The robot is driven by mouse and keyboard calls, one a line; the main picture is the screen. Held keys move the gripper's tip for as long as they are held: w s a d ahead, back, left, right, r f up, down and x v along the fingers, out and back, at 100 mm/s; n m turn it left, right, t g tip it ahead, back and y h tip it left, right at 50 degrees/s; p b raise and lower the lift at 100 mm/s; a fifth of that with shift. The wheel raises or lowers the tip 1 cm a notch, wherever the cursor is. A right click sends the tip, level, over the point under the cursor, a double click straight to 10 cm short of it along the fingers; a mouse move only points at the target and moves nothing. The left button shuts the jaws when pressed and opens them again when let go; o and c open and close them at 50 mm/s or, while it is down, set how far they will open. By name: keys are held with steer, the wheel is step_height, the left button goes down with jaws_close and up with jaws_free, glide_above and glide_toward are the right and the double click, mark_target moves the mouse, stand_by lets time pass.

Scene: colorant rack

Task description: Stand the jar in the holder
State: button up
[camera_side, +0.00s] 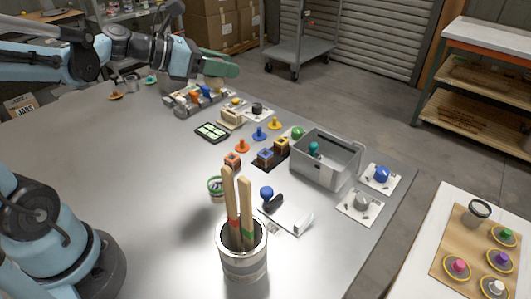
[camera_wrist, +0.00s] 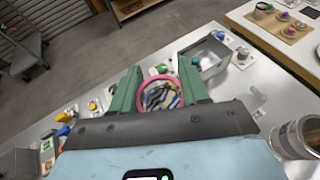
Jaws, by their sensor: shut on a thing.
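My gripper (camera_side: 232,68), with green fingers, is at the upper left of the side view, raised above the far part of the table. In the wrist view my gripper (camera_wrist: 160,72) is shut on a round jar (camera_wrist: 160,97) with a pink rim and blue, yellow and dark striped contents. The jar sits between the two fingers. In the side view the fingers largely hide it. A low grey rack (camera_side: 197,99) with coloured pieces is below the gripper. I cannot tell which fixture is the holder.
A grey bin (camera_side: 325,160), a can with wooden sticks (camera_side: 243,262), a green-rimmed small tub (camera_side: 216,188) and several coloured knobs stand on the metal table. A side table (camera_side: 435,215) at right bears a wooden board. The table's left middle is clear.

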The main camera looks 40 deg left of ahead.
steer(key=s+a+f+m+g+h, duration=0.3)
steer(key=s+f+m+h, duration=0.1)
steer(key=f, duration=0.7)
steer(key=a+f, duration=0.2)
steer(key=a, duration=0.2)
steer(key=a+f, duration=0.2)
steer(key=a, duration=0.2)
steer(key=w+a+f, duration=0.1)
steer(key=a+f, duration=0.1)
steer(key=a, duration=0.2)
steer(key=shift+f, duration=2.35)
steer(key=shift+f, duration=0.1)
steer(key=o, duration=1.1)
steer(key=shift+c, duration=0.2)
